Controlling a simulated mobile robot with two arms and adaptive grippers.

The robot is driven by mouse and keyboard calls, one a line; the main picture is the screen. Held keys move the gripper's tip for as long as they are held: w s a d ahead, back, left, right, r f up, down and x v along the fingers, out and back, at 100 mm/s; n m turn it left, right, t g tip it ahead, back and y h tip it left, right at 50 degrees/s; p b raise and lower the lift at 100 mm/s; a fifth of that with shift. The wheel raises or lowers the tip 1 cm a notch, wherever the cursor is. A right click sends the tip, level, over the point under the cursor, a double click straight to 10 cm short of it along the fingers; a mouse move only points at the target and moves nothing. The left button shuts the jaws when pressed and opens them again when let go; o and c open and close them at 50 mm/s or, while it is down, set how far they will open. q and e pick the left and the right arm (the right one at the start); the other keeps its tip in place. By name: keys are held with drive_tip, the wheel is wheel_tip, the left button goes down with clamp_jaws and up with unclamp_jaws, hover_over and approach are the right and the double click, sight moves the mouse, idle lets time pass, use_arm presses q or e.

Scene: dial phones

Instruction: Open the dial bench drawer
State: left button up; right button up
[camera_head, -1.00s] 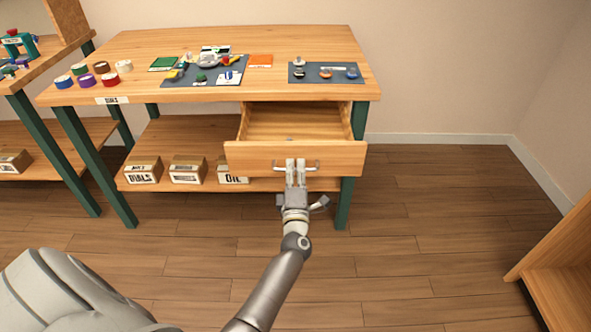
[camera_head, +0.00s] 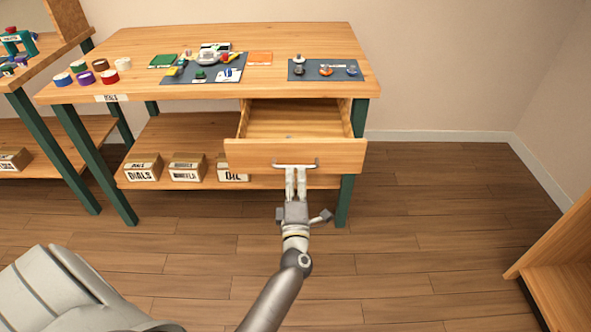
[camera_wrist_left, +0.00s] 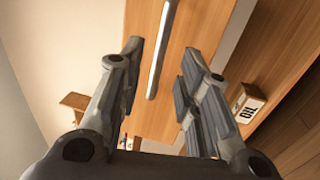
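The dial bench (camera_head: 215,55) has a wooden top and dark green legs. Its drawer (camera_head: 255,155) is pulled well out, and the wooden inside shows from above. A silver bar handle (camera_head: 296,165) runs across the drawer front; it also shows in the left wrist view (camera_wrist_left: 162,50). My left gripper (camera_head: 296,172) is just in front of and slightly below the handle. In the left wrist view its fingers (camera_wrist_left: 160,65) are spread apart and empty, with the handle beyond the gap between them. My right gripper is not in view.
Boxes labelled DIALS (camera_head: 143,170), WHEELS (camera_head: 187,168) and OIL (camera_head: 232,172) stand on the lower shelf. Tape rolls (camera_head: 102,66) and mats with parts lie on the bench top. A wooden cabinet (camera_head: 555,270) is at the right. The floor in front is clear.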

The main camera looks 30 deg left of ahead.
use_arm(q)
drive_tip(key=v, duration=0.3)
idle(0.5)
